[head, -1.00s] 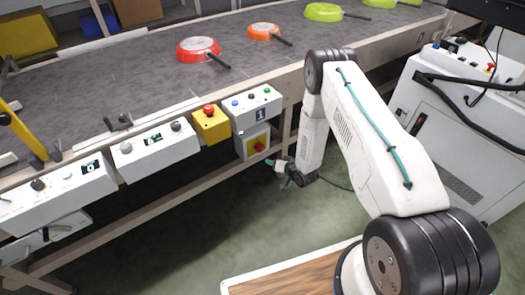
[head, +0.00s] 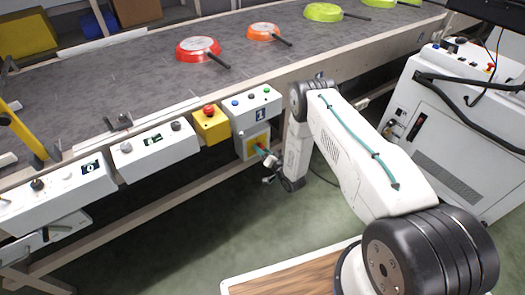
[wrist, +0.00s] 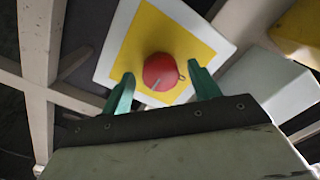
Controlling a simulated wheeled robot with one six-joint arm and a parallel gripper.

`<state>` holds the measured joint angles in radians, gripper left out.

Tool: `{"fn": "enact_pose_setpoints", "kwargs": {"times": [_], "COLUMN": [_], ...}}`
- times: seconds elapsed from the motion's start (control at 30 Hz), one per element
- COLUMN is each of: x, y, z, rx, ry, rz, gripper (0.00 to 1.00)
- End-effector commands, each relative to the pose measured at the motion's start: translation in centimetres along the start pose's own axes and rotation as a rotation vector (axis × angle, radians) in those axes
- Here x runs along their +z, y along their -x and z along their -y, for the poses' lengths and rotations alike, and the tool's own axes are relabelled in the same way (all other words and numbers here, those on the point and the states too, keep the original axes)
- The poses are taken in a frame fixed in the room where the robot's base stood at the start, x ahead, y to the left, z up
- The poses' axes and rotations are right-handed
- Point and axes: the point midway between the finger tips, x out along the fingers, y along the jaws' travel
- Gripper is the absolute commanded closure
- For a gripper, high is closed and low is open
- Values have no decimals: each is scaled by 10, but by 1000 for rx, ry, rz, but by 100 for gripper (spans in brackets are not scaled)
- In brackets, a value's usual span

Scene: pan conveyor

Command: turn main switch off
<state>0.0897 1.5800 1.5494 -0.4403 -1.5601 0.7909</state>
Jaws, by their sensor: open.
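The main switch is a red round knob (wrist: 163,72) on a yellow plate (wrist: 140,38) with a white border, seen in the wrist view. My gripper (wrist: 162,84) is open, with one green finger on each side of the knob's lower part in that view; I cannot tell whether they touch it. In the head view the switch box (head: 243,146) hangs under the control panel marked 1, and my gripper (head: 268,158) is at its front, hiding much of the knob.
A yellow box with a red emergency button (head: 209,124) sits left of the panel marked 1 (head: 256,108). Pans, including a red one (head: 198,49), lie on the conveyor (head: 130,80) above. A white cabinet (head: 440,130) stands at right. The green floor (head: 240,220) below is clear.

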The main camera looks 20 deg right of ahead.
Motion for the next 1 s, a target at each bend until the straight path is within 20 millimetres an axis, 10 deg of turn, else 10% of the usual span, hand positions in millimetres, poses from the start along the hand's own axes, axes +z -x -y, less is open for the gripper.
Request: {"fn": "enact_pose_setpoints", "kwargs": {"times": [0.3,0.47,1.0], "x": [0,0,-1], "y": [-4,-4,-3], "z": [0,0,0], "rx": [0,1,5], "ry": [0,0,126], "rz": [0,0,2], "gripper": [39,83,83]}}
